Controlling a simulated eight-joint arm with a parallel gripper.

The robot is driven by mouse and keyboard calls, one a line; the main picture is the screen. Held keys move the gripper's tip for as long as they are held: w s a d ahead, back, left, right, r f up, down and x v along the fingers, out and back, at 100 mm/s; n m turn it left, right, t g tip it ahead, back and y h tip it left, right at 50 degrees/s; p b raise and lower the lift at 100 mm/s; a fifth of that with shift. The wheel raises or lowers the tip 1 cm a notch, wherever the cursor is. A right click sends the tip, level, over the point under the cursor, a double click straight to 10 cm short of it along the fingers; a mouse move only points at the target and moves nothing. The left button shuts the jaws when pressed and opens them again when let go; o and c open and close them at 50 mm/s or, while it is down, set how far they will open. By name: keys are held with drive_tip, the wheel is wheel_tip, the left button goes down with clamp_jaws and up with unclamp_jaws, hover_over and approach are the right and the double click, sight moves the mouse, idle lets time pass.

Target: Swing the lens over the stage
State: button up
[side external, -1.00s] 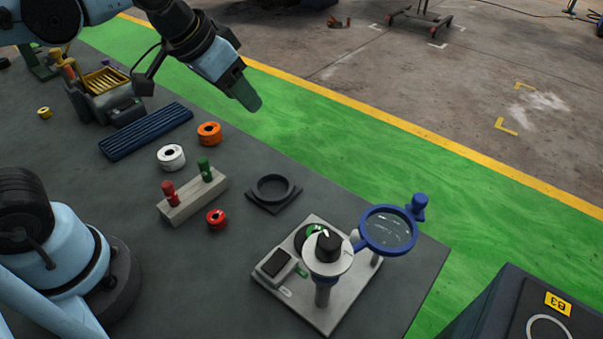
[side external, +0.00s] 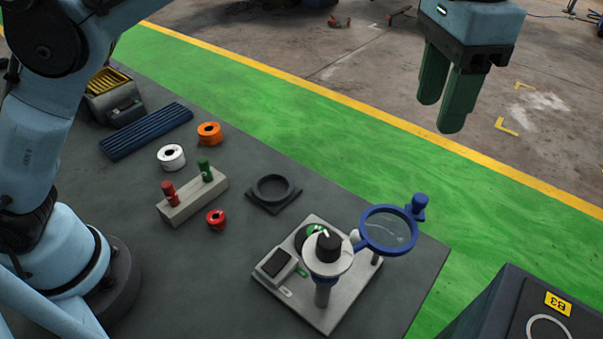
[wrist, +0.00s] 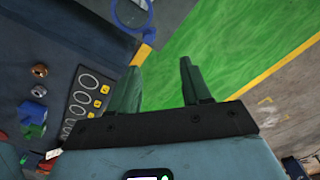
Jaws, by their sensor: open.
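The magnifying lens (side external: 388,229) is a round glass in a blue ring with a blue knob (side external: 419,207) on its outer side. Its arm joins a post (side external: 322,287) on a grey base plate (side external: 328,315). The lens hangs out to the right, off the plate's right corner. A round stage (side external: 305,238), partly hidden behind the post's dial (side external: 329,247), sits on the plate. My gripper (side external: 444,115) is open and empty, high above and behind the lens, fingers pointing down. In the wrist view the blue ring (wrist: 132,16) shows at the top, beyond my fingers (wrist: 158,75).
A dark case labelled B3 (side external: 498,310) stands at the lower right. A block with red and green pegs (side external: 192,199), orange, white and red spools and a dark square holder (side external: 273,193) lie left of the plate. Open green floor (side external: 390,150) lies behind the bench.

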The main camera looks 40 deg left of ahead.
sight(422, 198)
drive_tip(key=shift+m, duration=0.3)
drive_tip(key=shift+s+d+f, duration=0.2)
drive_tip(key=shift+d+f, duration=0.15)
drive_tip(key=shift+f, duration=1.8)
drive_tip(key=shift+s+d+f, duration=0.2)
drive_tip(key=shift+d+f, duration=0.15)
drive_tip(key=shift+f, duration=1.75)
drive_tip(key=shift+s+d+f, duration=0.2)
drive_tip(key=shift+d+f, duration=0.15)
drive_tip(key=shift+f, duration=1.8)
clamp_jaws()
